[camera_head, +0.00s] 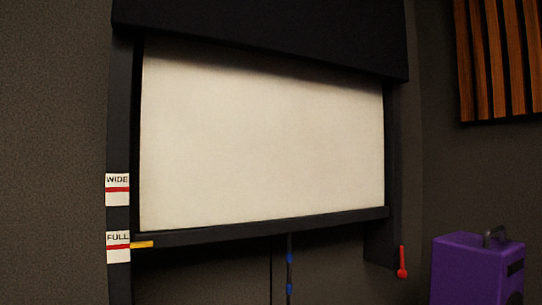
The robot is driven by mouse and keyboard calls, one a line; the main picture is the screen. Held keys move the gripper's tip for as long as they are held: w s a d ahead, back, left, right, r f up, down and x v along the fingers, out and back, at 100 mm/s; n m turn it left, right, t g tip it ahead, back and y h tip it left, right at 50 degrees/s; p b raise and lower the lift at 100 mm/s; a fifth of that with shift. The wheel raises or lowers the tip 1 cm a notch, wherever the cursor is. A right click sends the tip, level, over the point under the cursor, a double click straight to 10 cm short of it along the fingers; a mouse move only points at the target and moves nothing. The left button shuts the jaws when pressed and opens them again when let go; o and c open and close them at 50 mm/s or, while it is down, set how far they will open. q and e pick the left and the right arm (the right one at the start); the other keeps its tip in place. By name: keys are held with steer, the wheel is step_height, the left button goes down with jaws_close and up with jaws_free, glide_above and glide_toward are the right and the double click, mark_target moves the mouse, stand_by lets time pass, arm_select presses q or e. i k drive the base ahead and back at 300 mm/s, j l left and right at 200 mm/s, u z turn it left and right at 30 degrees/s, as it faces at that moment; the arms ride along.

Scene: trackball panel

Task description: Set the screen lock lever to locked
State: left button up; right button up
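A red lever (402,263) sits on the lower right end of the screen's dark frame, with its narrow part up and a rounder, thicker part at the bottom. No lock markings are readable beside it. The pale screen (262,140) hangs pulled down from a black housing (270,30), with a dark bar (270,226) along its bottom edge. Neither of my grippers is in view.
The left post carries white labels reading WIDE (117,180) and FULL (117,238), each with a red line. A yellow pointer (142,244) is at FULL. A blue-marked cord (289,262) hangs below the bar. A purple box (478,268) stands right of the lever.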

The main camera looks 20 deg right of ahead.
mark_target(402, 273)
steer(key=z, duration=1.35)
steer(key=l+z, duration=0.15)
steer(key=z, duration=0.15)
